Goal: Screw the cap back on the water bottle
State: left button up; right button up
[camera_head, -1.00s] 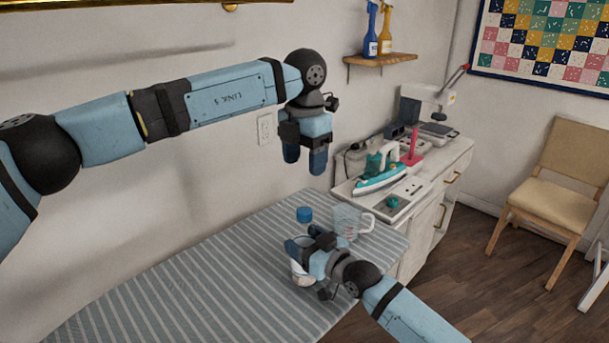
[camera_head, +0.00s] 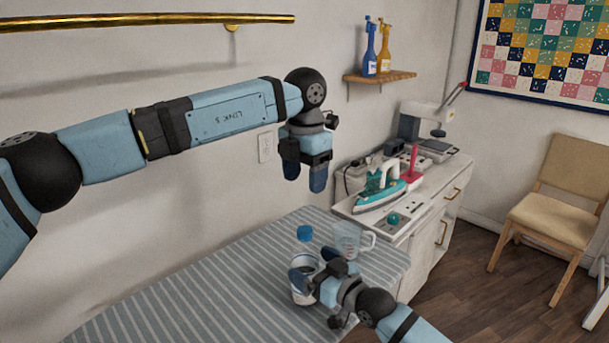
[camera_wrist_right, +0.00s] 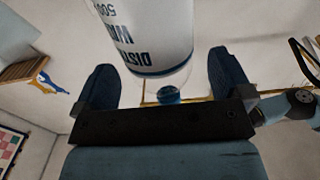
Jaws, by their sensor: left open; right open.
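The water bottle (camera_head: 304,292), with a white and blue label, stands on the striped ironing board (camera_head: 200,305). A blue cap (camera_head: 305,233) shows at its top; I cannot tell whether it is seated on the neck. In the right wrist view the bottle (camera_wrist_right: 150,40) appears upside down, with the blue cap (camera_wrist_right: 168,95) at its lower end. My right gripper (camera_head: 318,274) is open around the label, with gaps visible beside the bottle in the wrist view. My left gripper (camera_head: 304,174) is open and empty, pointing down above the cap, well clear of it.
A clear measuring jug (camera_head: 347,241) stands close behind and right of the bottle. A teal iron (camera_head: 382,190) and a sewing machine (camera_head: 430,125) are on the white cabinet. The board's left part is bare. A wall shelf (camera_head: 380,76) holds two spray bottles.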

jog(key=v, duration=1.1)
jog(key=shift+r, duration=0.1)
